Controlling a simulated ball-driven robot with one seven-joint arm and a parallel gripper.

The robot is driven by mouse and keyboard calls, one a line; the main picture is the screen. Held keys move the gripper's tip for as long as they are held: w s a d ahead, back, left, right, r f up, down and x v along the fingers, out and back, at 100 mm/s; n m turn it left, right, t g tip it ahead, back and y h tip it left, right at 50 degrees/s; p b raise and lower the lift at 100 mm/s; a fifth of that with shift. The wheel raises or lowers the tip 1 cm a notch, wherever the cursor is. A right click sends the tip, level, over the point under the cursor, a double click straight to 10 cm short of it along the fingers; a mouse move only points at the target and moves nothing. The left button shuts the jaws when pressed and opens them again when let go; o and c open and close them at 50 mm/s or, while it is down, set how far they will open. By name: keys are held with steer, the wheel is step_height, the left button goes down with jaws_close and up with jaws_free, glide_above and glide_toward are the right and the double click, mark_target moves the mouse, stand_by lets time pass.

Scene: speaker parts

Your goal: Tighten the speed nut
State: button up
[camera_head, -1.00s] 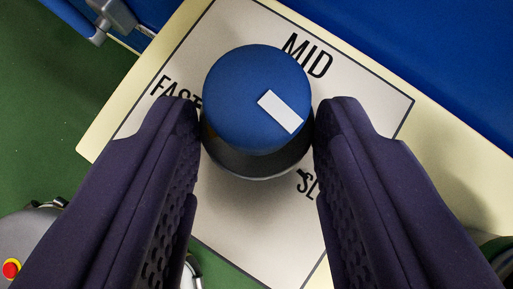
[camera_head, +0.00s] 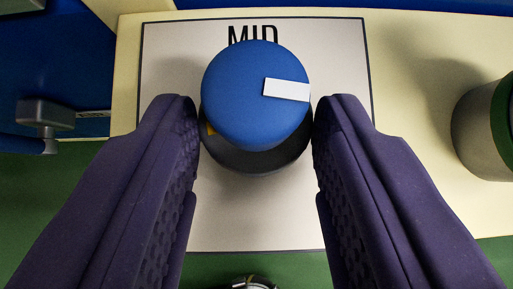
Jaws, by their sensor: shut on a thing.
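The speed nut is a round knob with a blue top (camera_head: 245,110), a white bar mark (camera_head: 287,90) and a dark lower body (camera_head: 258,160). It stands on a pale square plate (camera_head: 170,60) with a dark border and the word MID at its top. The fingers hide the left and right parts of the plate.
The plate lies on a cream board (camera_head: 425,45). A grey-green cylinder (camera_head: 485,130) stands at the right. A grey bracket (camera_head: 45,115) is at the left against blue. Green floor (camera_head: 60,190) shows beyond the board's front edge.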

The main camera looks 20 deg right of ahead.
steer(key=shift+w+a+m+g+h, duration=0.15)
steer(key=shift+m+g+h, duration=0.15)
steer(key=shift+m+h, duration=0.6)
steer(key=shift+m, duration=0.3)
steer(key=o, duration=1.1)
steer(key=shift+c, duration=0.2)
steer(key=p+v, duration=0.3)
steer(key=v, duration=0.5)
